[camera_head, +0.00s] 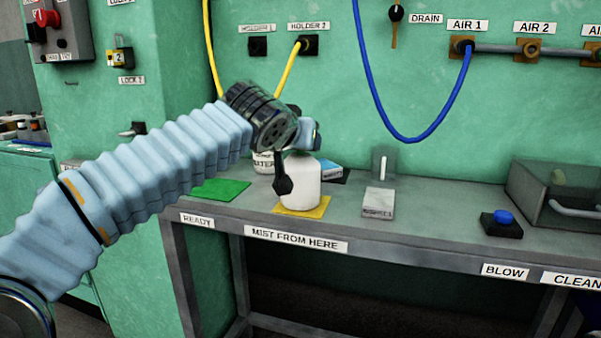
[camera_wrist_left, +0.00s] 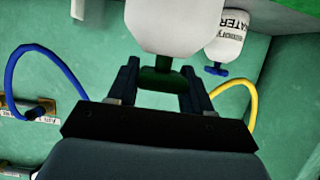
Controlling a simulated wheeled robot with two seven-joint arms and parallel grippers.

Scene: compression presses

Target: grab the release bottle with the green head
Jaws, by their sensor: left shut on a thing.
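The release bottle is a white bottle (camera_head: 301,184) standing on the yellow mat (camera_head: 318,208) on the bench. In the left wrist view its white body (camera_wrist_left: 176,22) shows at the top, with its green head (camera_wrist_left: 162,80) between my fingers. My left gripper (camera_wrist_left: 161,82) is shut on the green head. In the head view my left gripper (camera_head: 300,137) is at the bottle's top, and the wrist hides most of the head. My right gripper is not in view.
A white bottle labelled WATER (camera_head: 263,162) stands just behind, and it also shows with a blue head in the left wrist view (camera_wrist_left: 226,38). A green mat (camera_head: 220,189) lies to the left. A grey block (camera_head: 379,202) and blue button (camera_head: 503,217) are to the right.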

